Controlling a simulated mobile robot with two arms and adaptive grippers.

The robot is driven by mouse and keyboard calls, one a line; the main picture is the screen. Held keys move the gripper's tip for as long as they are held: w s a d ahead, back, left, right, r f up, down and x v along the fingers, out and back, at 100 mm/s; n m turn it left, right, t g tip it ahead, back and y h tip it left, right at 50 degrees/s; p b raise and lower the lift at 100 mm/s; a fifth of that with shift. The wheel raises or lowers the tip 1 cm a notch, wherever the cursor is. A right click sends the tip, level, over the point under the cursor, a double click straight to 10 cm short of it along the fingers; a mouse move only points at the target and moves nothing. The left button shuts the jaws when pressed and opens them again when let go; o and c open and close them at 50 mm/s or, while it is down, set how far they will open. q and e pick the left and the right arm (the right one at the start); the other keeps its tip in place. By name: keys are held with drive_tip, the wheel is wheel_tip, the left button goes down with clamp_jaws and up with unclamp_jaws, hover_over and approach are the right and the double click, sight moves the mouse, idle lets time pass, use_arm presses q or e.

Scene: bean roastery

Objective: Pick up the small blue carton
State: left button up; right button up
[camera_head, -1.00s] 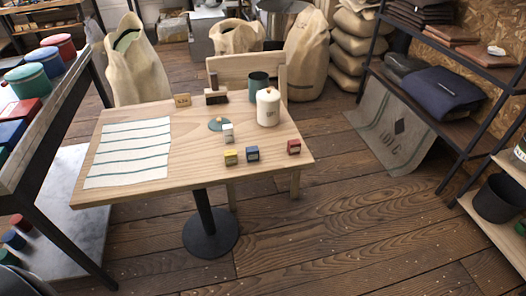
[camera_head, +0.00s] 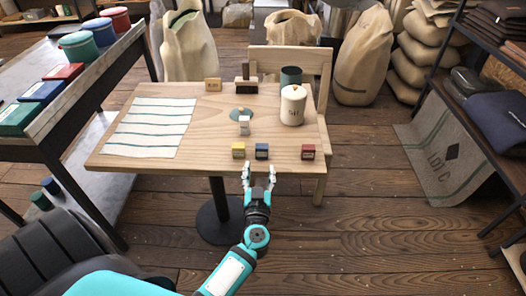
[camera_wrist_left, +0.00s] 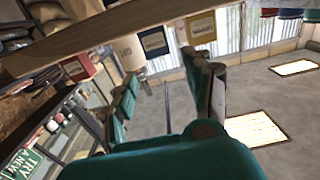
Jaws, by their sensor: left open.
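The small blue carton (camera_head: 262,151) stands near the front edge of the wooden table (camera_head: 215,165), between a yellow carton (camera_head: 238,150) and a red carton (camera_head: 308,152). My left gripper (camera_head: 259,168) is open and empty, just in front of the table edge, with its fingers pointing towards the blue carton and not touching it. In the left wrist view the blue carton (camera_wrist_left: 153,42) shows beyond the open fingers (camera_wrist_left: 166,88), between the yellow carton (camera_wrist_left: 200,27) and the red one (camera_wrist_left: 78,67). My right gripper is not in view.
A cream canister (camera_head: 293,105), a green cup (camera_head: 291,76) and a brush (camera_head: 246,86) stand further back. A striped cloth (camera_head: 150,128) covers the table's left. A chair (camera_head: 290,62) is behind.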

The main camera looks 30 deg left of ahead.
sight(262, 149)
use_arm(q)
drive_tip(key=x, duration=0.4)
drive_tip(key=shift+w+a, duration=0.15)
drive_tip(key=shift+w, duration=0.25)
drive_tip(key=shift+w+a+b, duration=0.3)
drive_tip(key=shift+w, duration=0.1)
drive_tip(key=b+x, duration=0.1)
drive_tip(key=x, duration=0.4)
drive_tip(key=shift+w+d, duration=0.1)
drive_tip(key=shift+w, duration=0.1)
drive_tip(key=shift+r, duration=0.1)
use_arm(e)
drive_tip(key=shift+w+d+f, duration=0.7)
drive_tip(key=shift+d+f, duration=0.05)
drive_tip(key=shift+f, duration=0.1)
use_arm(q)
drive_tip(key=shift+s, duration=0.1)
drive_tip(key=c, duration=0.9)
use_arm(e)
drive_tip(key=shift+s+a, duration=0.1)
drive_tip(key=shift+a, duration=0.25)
use_arm(q)
drive_tip(key=shift+o, duration=0.2)
